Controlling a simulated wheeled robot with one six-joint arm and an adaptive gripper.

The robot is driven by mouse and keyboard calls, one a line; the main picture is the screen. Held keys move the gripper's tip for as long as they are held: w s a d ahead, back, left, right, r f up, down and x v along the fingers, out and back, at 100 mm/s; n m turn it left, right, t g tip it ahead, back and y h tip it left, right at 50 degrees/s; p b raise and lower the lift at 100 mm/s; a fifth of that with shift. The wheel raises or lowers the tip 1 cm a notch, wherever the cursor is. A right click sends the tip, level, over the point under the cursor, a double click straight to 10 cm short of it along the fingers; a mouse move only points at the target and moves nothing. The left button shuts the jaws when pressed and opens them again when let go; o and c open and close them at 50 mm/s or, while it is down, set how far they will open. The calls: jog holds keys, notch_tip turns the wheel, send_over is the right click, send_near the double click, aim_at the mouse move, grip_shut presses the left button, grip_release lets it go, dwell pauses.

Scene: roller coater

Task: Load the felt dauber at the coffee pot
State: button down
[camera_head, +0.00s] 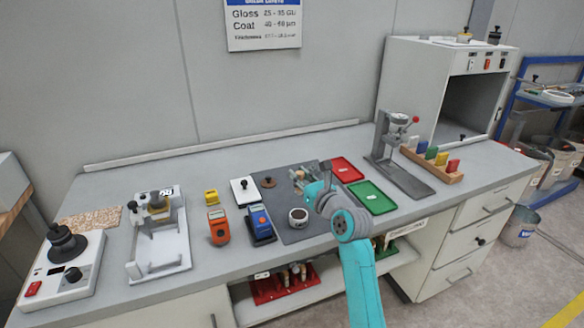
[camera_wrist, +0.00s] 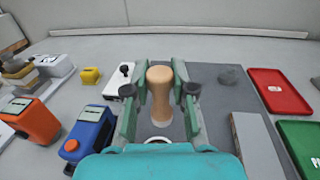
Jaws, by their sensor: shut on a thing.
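My gripper (camera_wrist: 159,95) is shut on a tan, wooden-looking handle, which I take to be the felt dauber (camera_wrist: 160,85). It stands between the fingers in the wrist view; its felt end is not clear. In the head view my gripper (camera_head: 306,180) is over the dark grey mat, and the dauber cannot be made out there. A small white round pot with a dark inside (camera_head: 298,217) stands on the mat, in front and slightly left of the gripper. Part of its rim (camera_wrist: 158,140) shows at the bottom of the wrist view. I cannot read a label on it.
Left of the pot are blue (camera_head: 259,224) and orange (camera_head: 218,227) meters and a white plate with a black knob (camera_head: 243,190). Red (camera_head: 346,170) and green (camera_head: 372,197) trays lie right. A grey press stand (camera_head: 402,175) stands farther right. A light grey panel (camera_wrist: 258,150) lies beside the gripper.

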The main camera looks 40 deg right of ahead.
jog(key=shift+s+a+f, duration=0.2)
jog(key=shift+f, duration=0.8)
jog(key=shift+s+a+f, duration=0.2)
jog(key=shift+f, duration=0.75)
jog(key=shift+s+a+f, duration=0.2)
jog(key=shift+f, duration=0.8)
jog(key=shift+f, duration=0.55)
jog(key=shift+r, duration=0.1)
notch_tip(320, 180, up, 7)
dwell(0.6)
dwell(0.7)
